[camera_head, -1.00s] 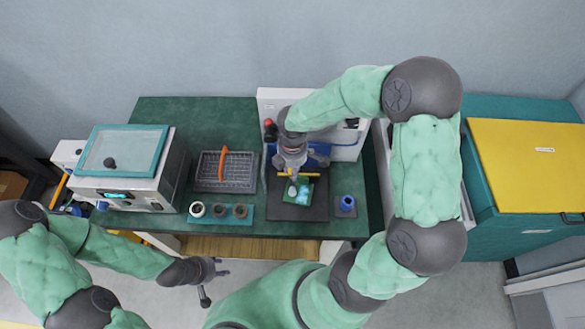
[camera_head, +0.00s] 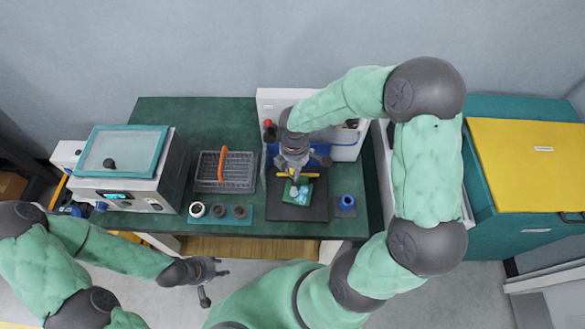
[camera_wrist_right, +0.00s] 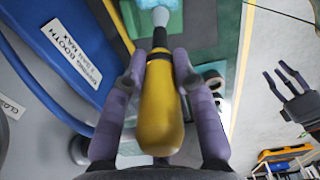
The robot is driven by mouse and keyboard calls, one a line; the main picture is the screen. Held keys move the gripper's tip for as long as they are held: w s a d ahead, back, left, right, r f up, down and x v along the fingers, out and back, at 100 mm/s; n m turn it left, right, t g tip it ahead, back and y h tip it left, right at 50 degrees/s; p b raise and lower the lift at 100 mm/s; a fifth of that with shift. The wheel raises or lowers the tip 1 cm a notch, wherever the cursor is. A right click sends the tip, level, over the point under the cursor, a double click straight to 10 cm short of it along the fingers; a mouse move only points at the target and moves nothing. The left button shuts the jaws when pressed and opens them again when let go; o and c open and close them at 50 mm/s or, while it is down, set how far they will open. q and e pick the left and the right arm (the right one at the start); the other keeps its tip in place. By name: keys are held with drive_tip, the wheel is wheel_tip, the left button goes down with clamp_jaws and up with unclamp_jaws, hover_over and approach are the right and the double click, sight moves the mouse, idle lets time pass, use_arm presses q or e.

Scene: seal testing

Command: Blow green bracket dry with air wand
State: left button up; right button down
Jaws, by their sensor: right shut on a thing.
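The green bracket (camera_head: 304,192) lies on a dark square pad at the table's front, partly hidden by my right gripper and a small pale round part. My right gripper (camera_head: 294,172) is shut on the yellow air wand (camera_wrist_right: 162,110), just above and behind the bracket. In the right wrist view the wand's dark nozzle points at a pale cyan, frosty-looking patch (camera_wrist_right: 157,6) at the top edge; whether that is water or air cannot be told. My left gripper (camera_head: 206,284) is empty, fingers apart, in front of the table; it also shows in the right wrist view (camera_wrist_right: 290,90).
A white drying booth with a blue front (camera_head: 345,152) stands behind the pad. A blue cup-like part (camera_head: 347,203) sits right of it. A teal strip with several rings (camera_head: 240,217), a grey basket with an orange handle (camera_head: 209,186) and a lidded machine (camera_head: 125,190) stand left.

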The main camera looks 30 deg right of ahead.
drive_tip(key=shift+s+d+p, duration=0.3)
drive_tip(key=shift+s+d, duration=0.8)
drive_tip(key=shift+d, duration=0.15)
drive_tip(key=shift+r, duration=0.1)
idle(1.3)
wheel_tip(320, 180, up, 5)
drive_tip(key=p, duration=0.4)
idle(0.5)
